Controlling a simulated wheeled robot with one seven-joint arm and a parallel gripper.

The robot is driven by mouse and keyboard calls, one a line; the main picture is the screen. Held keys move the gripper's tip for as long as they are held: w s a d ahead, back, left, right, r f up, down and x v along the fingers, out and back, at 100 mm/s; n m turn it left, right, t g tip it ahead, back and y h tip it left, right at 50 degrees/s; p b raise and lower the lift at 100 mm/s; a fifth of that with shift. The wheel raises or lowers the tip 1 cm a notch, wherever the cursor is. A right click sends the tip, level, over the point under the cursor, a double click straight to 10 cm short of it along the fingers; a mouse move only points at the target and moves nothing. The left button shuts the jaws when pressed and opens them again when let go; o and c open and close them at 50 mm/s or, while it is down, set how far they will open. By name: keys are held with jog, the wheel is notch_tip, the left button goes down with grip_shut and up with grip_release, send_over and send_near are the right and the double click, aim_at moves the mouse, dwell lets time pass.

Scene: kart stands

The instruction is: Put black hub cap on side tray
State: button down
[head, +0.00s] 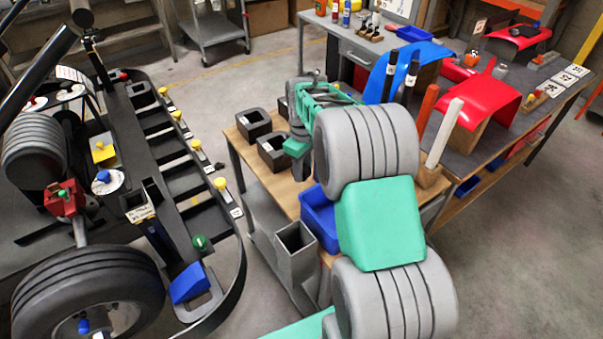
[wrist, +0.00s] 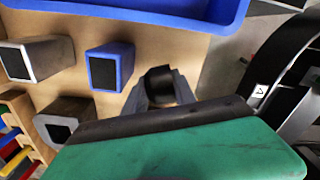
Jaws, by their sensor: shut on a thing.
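My gripper (wrist: 160,92) is shut on a small black rounded piece, which I take to be the black hub cap (wrist: 159,82), in the wrist view. It shows between the two grey fingertips, above the wooden top (wrist: 190,52). In the head view my gripper (head: 300,165) is over the wooden table, and the hub cap cannot be made out there. A blue tray (head: 318,222) stands at the table's near side, partly behind my arm. A blue tray rim also shows at the top of the wrist view (wrist: 150,16). I cannot tell for sure whether this is the side tray.
Black open boxes (head: 254,124) stand on the wooden table. A grey open bin (head: 295,238) is at its near side. The black kart frame (head: 150,165) with yellow knobs lies to the left. A workbench with red panels (head: 480,105) is at the right.

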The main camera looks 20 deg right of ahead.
aim_at(301, 185)
jog(key=shift+w+d+f, duration=0.15)
jog(key=shift+w+f, duration=0.65)
jog(key=shift+f, duration=0.15)
jog(key=f+p, duration=0.1)
jog(key=f, duration=0.2)
jog(key=shift+w+p, duration=0.3)
jog(key=shift+p, duration=0.05)
jog(key=shift+f, duration=0.55)
jog(key=c, duration=1)
grip_release()
